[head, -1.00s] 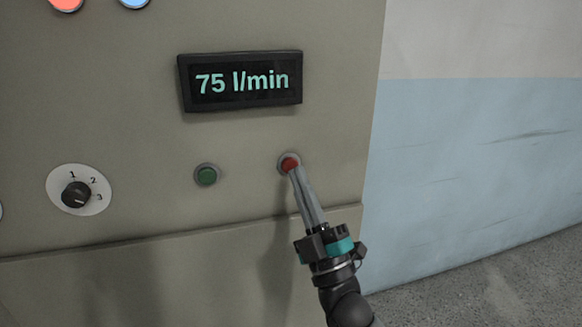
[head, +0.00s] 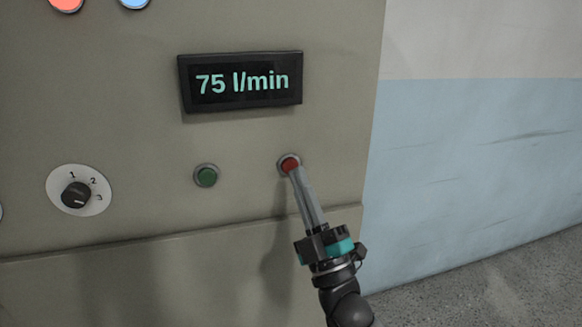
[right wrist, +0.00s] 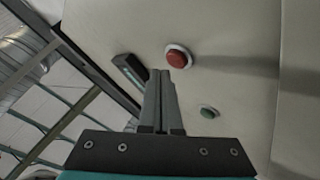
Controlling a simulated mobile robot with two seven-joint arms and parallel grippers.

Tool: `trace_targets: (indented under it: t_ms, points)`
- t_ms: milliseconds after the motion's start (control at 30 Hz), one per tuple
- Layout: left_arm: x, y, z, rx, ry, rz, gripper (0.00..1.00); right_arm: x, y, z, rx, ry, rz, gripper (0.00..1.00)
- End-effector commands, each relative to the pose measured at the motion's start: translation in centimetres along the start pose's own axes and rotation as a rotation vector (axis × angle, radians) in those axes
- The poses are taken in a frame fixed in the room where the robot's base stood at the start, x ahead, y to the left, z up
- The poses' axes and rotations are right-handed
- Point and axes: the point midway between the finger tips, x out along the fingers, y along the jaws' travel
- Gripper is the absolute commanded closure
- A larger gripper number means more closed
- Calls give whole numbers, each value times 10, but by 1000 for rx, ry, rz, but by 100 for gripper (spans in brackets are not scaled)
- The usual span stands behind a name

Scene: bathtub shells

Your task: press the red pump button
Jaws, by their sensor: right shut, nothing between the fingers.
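The red pump button (head: 289,164) sits in a light ring on the beige panel, below and right of the display. My right gripper (head: 295,172) is shut and empty, and its fingertips overlap the lower edge of the button in the head view. In the right wrist view the red button (right wrist: 180,55) shows just beyond and right of the shut fingertips (right wrist: 161,72). Whether the tips touch the button I cannot tell. My left gripper is not in view.
A green button (head: 206,176) is left of the red one. A dark display (head: 241,81) above reads 75 l/min. A rotary knob (head: 76,194) marked 1, 2, 3 is at the left. A panel ledge (head: 150,240) runs below the buttons.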

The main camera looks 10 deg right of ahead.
Motion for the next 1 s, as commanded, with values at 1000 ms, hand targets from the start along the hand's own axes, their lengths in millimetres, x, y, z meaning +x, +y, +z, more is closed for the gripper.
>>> trace_targets:
  t_ms: [1000]
  points:
    - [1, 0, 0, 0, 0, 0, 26, 6, -4, 4, 0, 0, 0, 100]
